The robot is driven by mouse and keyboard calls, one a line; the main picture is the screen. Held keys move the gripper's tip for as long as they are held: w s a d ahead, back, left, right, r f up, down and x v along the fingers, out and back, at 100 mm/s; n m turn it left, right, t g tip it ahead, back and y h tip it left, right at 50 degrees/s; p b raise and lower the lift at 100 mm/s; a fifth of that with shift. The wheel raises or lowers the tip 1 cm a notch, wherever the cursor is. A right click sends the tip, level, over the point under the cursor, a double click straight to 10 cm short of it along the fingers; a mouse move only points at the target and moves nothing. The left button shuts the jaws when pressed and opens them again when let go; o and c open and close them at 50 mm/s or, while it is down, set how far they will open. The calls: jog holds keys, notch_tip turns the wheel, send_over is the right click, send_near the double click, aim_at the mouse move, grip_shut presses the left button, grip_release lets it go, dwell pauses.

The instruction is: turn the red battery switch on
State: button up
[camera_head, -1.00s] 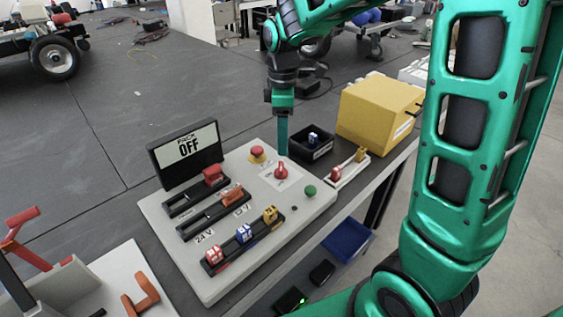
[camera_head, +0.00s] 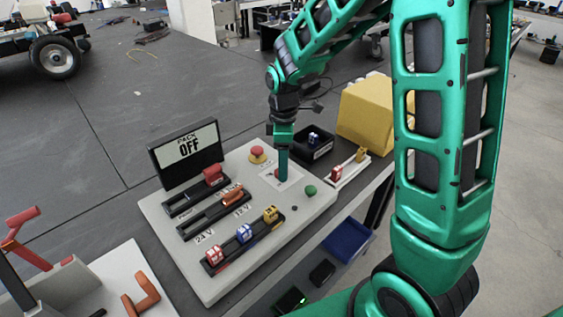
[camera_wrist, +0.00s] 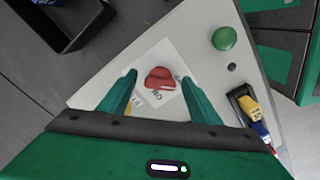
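The red battery switch (camera_wrist: 159,79) is a red knob on a white label on the grey panel (camera_head: 309,211). In the wrist view it lies between and a little beyond the two green fingers of my gripper (camera_wrist: 158,95), which are apart. In the head view my gripper (camera_head: 283,178) points straight down over the switch and hides most of it. I cannot tell whether the fingers touch the knob. The display (camera_head: 187,146) on the panel reads "PACK OFF".
A red emergency button (camera_head: 257,152) stands left of my gripper and a green button (camera_head: 310,190) right of it. Sliders and coloured plugs (camera_head: 244,233) fill the panel's left part. A black bin (camera_head: 309,148) and a yellow box (camera_head: 366,115) stand behind.

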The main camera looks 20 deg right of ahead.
jog(key=c, duration=0.9)
jog(key=shift+m, duration=0.3)
jog(key=m, duration=0.3)
jog(key=shift+m, duration=0.4)
jog(key=m, duration=0.4)
jog(key=shift+a+r+m, duration=0.1)
jog(key=shift+m, duration=0.2)
jog(key=m, duration=0.4)
jog(key=shift+a, duration=0.15)
jog(key=m, duration=0.4)
jog(key=shift+a+m, duration=0.1)
jog(key=shift+m, duration=0.5)
